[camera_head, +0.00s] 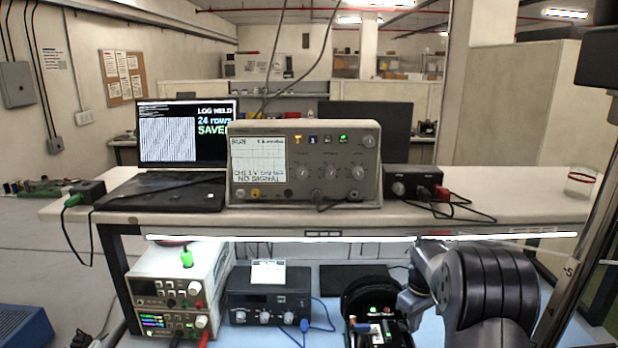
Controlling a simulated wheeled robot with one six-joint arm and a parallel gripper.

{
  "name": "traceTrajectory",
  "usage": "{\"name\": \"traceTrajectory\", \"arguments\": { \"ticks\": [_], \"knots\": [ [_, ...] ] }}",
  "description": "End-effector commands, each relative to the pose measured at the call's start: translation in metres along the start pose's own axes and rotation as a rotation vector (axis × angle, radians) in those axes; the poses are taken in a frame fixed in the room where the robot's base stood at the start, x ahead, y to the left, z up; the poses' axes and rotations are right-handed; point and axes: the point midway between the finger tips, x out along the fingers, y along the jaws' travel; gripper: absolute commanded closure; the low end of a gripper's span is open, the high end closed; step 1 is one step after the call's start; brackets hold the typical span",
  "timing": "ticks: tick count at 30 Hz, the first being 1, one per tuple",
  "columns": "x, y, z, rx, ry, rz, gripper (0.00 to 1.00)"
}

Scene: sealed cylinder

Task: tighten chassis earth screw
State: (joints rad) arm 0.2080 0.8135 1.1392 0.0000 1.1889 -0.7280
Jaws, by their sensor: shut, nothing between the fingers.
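A black open-fronted chassis (352,291) stands on the blue bench mat at the lower middle, cut off by the bottom edge. A red and a green light glow inside it, above small pale and blue parts. I cannot make out the earth screw or a screwdriver for certain. My arm comes in from the lower right, and my gripper (408,308) is at the chassis's right side, small and partly covered by my wrist. It is shut and empty. I cannot tell whether it touches the chassis.
An oscilloscope (304,163) reading "NO SIGNAL", a laptop (187,135) and a small black box (412,181) stand on the shelf (480,230) above. Stacked power supplies (172,290) and a black instrument (268,296) with a blue cable stand left of the chassis. A glass jar (581,182) is at the shelf's right.

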Motion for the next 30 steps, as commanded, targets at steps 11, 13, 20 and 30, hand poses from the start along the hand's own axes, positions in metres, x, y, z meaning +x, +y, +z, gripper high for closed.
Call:
{"name": "traceTrajectory", "arguments": {
  "ticks": [11, 13, 20, 30],
  "knots": [
    [-0.0003, -0.0015, -0.0032, 0.000, 0.000, 0.000, 1.00],
    [-0.0003, -0.0018, -0.0041, 0.000, 0.000, 0.000, 1.00],
    [-0.0004, -0.0025, -0.0049, 0.000, 0.002, 0.000, 1.00],
    [-0.0006, -0.0082, -0.0033, -0.001, 0.002, -0.001, 1.00]
  ]
}}
